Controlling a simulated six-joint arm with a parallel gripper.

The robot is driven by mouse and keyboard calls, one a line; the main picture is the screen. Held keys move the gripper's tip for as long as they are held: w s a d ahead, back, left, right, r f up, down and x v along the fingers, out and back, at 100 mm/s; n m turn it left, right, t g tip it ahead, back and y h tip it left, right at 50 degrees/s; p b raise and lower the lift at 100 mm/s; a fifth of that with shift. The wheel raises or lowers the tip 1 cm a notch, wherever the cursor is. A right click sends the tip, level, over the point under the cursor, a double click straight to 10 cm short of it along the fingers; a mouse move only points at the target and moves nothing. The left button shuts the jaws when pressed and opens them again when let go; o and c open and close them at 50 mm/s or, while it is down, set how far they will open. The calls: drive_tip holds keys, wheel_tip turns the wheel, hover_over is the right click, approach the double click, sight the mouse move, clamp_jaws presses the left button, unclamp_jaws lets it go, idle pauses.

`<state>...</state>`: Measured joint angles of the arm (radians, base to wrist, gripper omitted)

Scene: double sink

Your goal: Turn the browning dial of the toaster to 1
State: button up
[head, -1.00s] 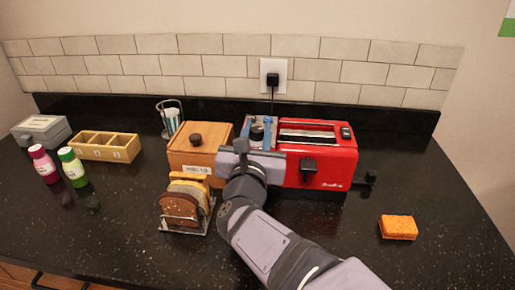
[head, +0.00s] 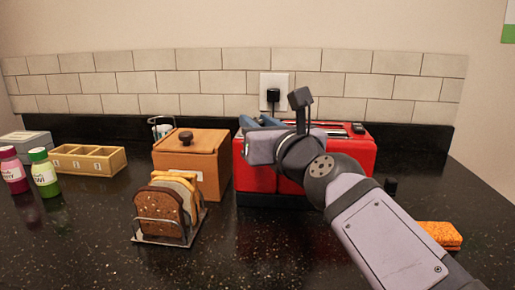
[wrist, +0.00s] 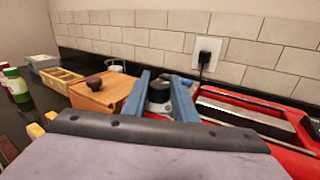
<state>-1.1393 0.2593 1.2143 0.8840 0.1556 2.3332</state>
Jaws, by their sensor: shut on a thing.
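The red toaster (head: 355,152) stands at the back of the counter, partly hidden behind my arm in the head view. Its long slot and red top also show in the wrist view (wrist: 285,123). The dark browning dial (wrist: 159,93) is on the toaster's top at the left end. My gripper's blue fingers (wrist: 160,88) stand on either side of the dial, shut on it. In the head view my gripper (head: 260,121) is at the toaster's top left, and the dial is hidden there. The dial's number marks cannot be read.
A wooden box with a knob (head: 192,160) stands close at the toaster's left. A rack of bread slices (head: 165,212) is in front of it. An orange sponge (head: 441,235) lies at the right. A plug (head: 273,96) sits in the wall socket behind.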

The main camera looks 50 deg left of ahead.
drive_tip(key=shift+f+n+g+y+b, duration=0.1)
drive_tip(key=shift+n+g+y+b, duration=0.2)
drive_tip(key=shift+n+g+b, duration=0.7)
drive_tip(key=o, duration=1)
drive_tip(key=shift+o, duration=0.2)
drive_tip(key=shift+d, duration=0.1)
drive_tip(key=s+d+b, duration=0.1)
drive_tip(key=d+b, duration=0.1)
drive_tip(key=d, duration=0.5)
drive_tip(key=shift+s, duration=0.1)
